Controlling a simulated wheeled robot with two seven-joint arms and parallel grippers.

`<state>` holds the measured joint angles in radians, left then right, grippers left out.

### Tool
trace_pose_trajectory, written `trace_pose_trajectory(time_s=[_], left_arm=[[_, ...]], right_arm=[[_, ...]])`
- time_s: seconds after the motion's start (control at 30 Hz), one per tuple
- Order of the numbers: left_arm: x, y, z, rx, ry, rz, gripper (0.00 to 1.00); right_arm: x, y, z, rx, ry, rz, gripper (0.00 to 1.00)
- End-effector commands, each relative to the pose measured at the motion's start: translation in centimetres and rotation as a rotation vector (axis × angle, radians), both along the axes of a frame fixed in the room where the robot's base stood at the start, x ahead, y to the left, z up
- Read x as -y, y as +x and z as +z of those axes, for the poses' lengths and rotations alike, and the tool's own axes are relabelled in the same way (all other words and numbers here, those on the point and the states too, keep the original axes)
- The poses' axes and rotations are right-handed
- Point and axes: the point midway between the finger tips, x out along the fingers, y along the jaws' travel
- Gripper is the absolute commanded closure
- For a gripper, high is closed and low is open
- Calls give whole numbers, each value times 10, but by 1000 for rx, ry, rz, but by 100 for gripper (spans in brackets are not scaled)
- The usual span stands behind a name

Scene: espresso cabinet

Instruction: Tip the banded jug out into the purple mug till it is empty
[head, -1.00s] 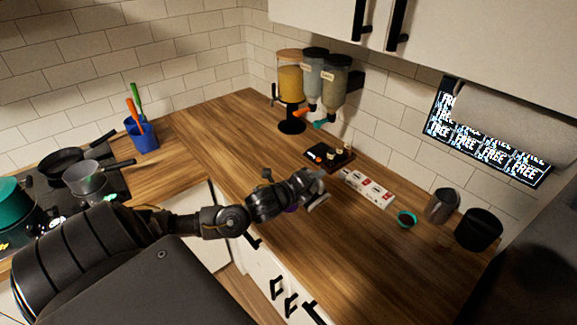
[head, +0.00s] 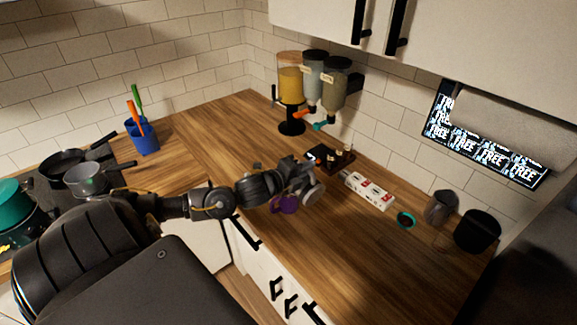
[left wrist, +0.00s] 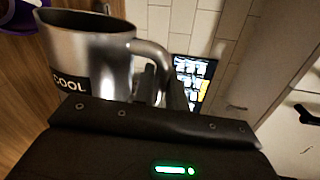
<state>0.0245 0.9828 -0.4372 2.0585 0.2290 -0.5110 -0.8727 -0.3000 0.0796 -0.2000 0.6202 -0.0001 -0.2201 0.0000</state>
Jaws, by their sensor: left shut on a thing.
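The banded jug is silver metal with a dark band reading "COOL" (left wrist: 90,65) and fills the upper left of the left wrist view. My left gripper (head: 302,178) is shut on its handle. In the head view the jug (head: 313,194) shows as a small pale shape at the gripper, partly hidden by it. The purple mug (head: 285,204) stands on the wooden counter just left of and below the jug. Part of the mug (left wrist: 18,28) also shows at the top left corner of the wrist view, beyond the jug's spout side. The jug's contents are not visible.
A dark tray (head: 328,158) and dispensers (head: 312,85) are behind. The counter's front right is clear.

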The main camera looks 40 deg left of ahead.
Motion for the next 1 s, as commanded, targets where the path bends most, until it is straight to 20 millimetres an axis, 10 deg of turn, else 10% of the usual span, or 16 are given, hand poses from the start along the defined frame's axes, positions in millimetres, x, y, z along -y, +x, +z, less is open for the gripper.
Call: trace_pose_trajectory(time_s=[0.23,0.33,1.0], left_arm=[[36,-4,-11,20,124,-3,100],[47,-6,-32,41,256,0,100],[67,-9,-55,74,512,0,100]], right_arm=[[0,0,1,0,0,0,46],[0,0,-28,0,0,0,46],[1,0,-57,-1,-1,1,46]])
